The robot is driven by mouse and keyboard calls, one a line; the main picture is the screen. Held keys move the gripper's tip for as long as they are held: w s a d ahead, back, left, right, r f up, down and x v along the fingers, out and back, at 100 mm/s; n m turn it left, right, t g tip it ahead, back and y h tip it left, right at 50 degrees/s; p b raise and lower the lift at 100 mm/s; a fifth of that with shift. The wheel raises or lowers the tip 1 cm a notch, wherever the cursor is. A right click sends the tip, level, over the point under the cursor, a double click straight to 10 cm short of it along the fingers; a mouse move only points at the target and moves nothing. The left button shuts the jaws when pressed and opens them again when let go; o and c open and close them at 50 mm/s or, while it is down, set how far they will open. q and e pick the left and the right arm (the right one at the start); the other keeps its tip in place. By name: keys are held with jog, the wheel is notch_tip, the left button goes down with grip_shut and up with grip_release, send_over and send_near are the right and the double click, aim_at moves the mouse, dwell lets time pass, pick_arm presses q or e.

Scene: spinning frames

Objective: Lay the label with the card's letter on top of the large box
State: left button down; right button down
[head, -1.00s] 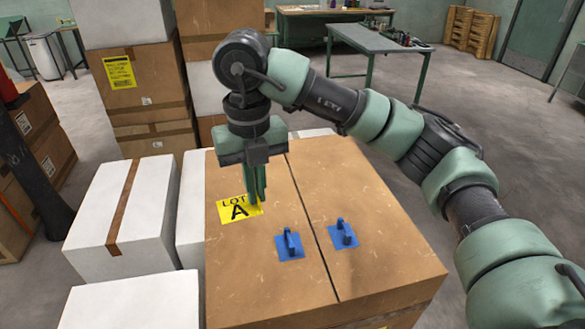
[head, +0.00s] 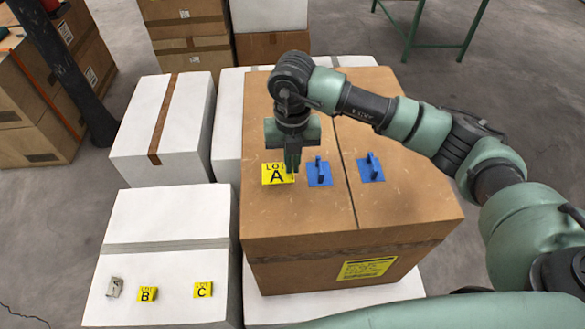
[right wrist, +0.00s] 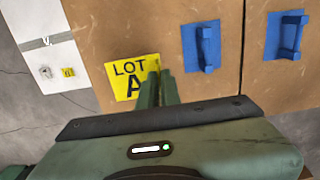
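The large brown cardboard box (head: 300,215) stands in the middle of the head view. The yellow label reading LOT A (head: 276,174) is flat at its top, left of two blue handles; I cannot tell whether it touches the box. My right gripper (head: 292,170) points down at the label's right edge, its fingers close together and seemingly shut on it. The right wrist view shows the fingers (right wrist: 159,76) covering part of the label (right wrist: 127,75). Labels B (head: 147,294) and C (head: 203,290) lie on a white box. A small pale card (head: 115,287) is beside B, its letter unclear. My left gripper is out of view.
Blue handles (head: 319,173) and (head: 370,168) stand up from the box top just right of the label. White boxes (head: 165,230) stand to the left, lower than the brown box. More boxes are stacked at the back (head: 188,55). The box top's front part is clear.

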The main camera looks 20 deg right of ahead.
notch_tip(320, 180, down, 4)
jog(key=shift+r+p, duration=0.2)
jog(key=shift+p, duration=0.3)
jog(key=shift+f, duration=0.2)
jog(key=shift+f+b, duration=0.2)
jog(key=shift+b, duration=0.1)
jog(key=c, duration=1.6)
grip_release()
jog(key=shift+r, duration=0.1)
